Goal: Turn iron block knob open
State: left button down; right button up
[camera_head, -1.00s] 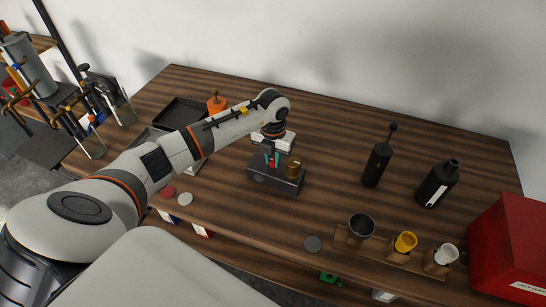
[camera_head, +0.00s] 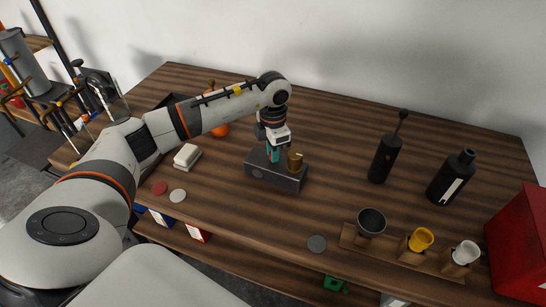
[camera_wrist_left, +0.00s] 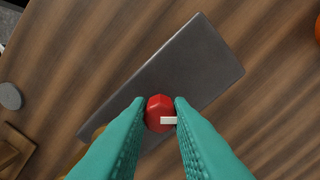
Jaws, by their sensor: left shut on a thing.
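The iron block (camera_head: 262,175) is a dark grey box on the wooden table, below my left gripper in the head view. It also shows in the left wrist view (camera_wrist_left: 190,65). A red knob (camera_wrist_left: 159,113) with a white mark sits on its top. The teal fingers of my left gripper (camera_head: 273,154) point down and are shut on the knob, one finger on each side. In the head view the knob is mostly hidden by the fingers. A brass-coloured cylinder (camera_head: 295,161) stands on the block beside the gripper. My right gripper is not in view.
A wooden holder (camera_head: 396,254) with three cups is at the front right, near a red box (camera_head: 520,240). Flat discs (camera_head: 178,195) and a white block (camera_head: 187,156) lie left. Table between block and bottles is clear.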

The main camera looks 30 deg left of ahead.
pick_arm(q)
jog(key=m+b, duration=0.3)
jog(key=m, duration=0.1)
jog(key=shift+f+m+b, duration=0.15)
jog(key=shift+m+b, duration=0.15)
jog(key=m+b, duration=0.2)
jog(key=m, duration=0.1)
jog(key=shift+m+b, duration=0.4)
jog(key=shift+m, duration=0.4)
jog(key=shift+r, duration=0.2)
jog(key=c, duration=1.3)
grip_release()
notch_tip(320, 180, up, 12)
jog(key=b, duration=0.1)
jog(key=shift+b, duration=0.3)
